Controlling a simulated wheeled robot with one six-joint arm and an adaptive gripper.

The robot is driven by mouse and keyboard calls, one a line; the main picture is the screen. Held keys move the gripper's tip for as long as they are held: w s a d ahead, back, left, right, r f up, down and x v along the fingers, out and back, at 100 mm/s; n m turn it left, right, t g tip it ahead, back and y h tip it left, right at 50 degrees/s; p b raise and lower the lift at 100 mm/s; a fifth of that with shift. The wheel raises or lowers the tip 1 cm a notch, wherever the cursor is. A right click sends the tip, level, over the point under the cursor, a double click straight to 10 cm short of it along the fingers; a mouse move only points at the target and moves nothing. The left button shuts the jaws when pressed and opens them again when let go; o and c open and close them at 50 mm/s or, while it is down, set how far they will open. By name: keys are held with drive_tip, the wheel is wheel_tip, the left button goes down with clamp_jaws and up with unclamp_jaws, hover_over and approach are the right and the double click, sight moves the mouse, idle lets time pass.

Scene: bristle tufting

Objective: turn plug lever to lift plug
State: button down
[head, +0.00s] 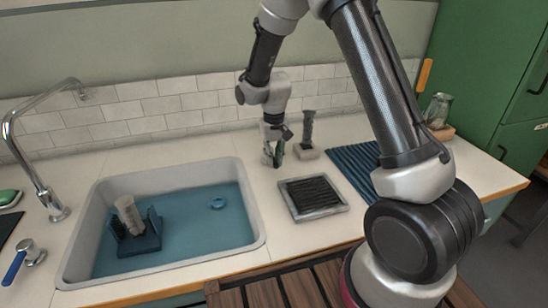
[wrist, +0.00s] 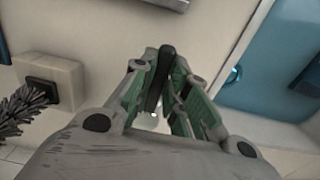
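A lever with a blue handle (head: 15,266) and a round metal base (head: 31,253) stands on the counter at the far left, left of the sink (head: 76,246). In the sink's blue water lies a small pale-blue ring (head: 217,202) that looks like the plug. My gripper (head: 273,161) points down over the counter behind the sink's right side, far from the lever. In the wrist view, my gripper (wrist: 166,62) has green-padded fingers close around a dark upright bar (wrist: 163,78). Whether the bar is held is unclear. The lever is not in the wrist view.
A blue rack (head: 140,243) with a pale ribbed object (head: 129,215) stands in the sink. A tall chrome faucet (head: 42,190) rises at left. Right of the sink are a black-topped tray (head: 337,209), a dark brush in a block (head: 308,153), and a blue ribbed mat (head: 350,160).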

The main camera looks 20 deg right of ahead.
drive_tip(key=shift+a, duration=0.15)
drive_tip(key=a+m, duration=0.2)
drive_tip(key=m, duration=0.1)
drive_tip(key=shift+w, duration=0.2)
drive_tip(key=m, duration=0.1)
drive_tip(key=w+a+m, duration=0.1)
drive_tip(key=m, duration=0.1)
drive_tip(key=a+m, duration=0.1)
drive_tip(key=m, duration=0.1)
drive_tip(key=shift+w+a, duration=0.2)
drive_tip(key=shift+a, duration=0.05)
drive_tip(key=m, duration=0.1)
drive_tip(key=w+a+m, duration=0.1)
drive_tip(key=m, duration=0.1)
drive_tip(key=w+m, duration=0.1)
drive_tip(key=shift+a, duration=0.3)
drive_tip(key=shift+w+a+m, duration=0.2)
drive_tip(key=shift+w+m, duration=0.35)
drive_tip(key=shift+m, duration=0.4)
drive_tip(key=shift+w+a+m, duration=0.15)
drive_tip(key=shift+w+m, duration=0.35)
drive_tip(key=shift+m, duration=0.45)
drive_tip(key=shift+w, duration=0.1)
drive_tip(key=c, duration=1.4)
unclamp_jaws()
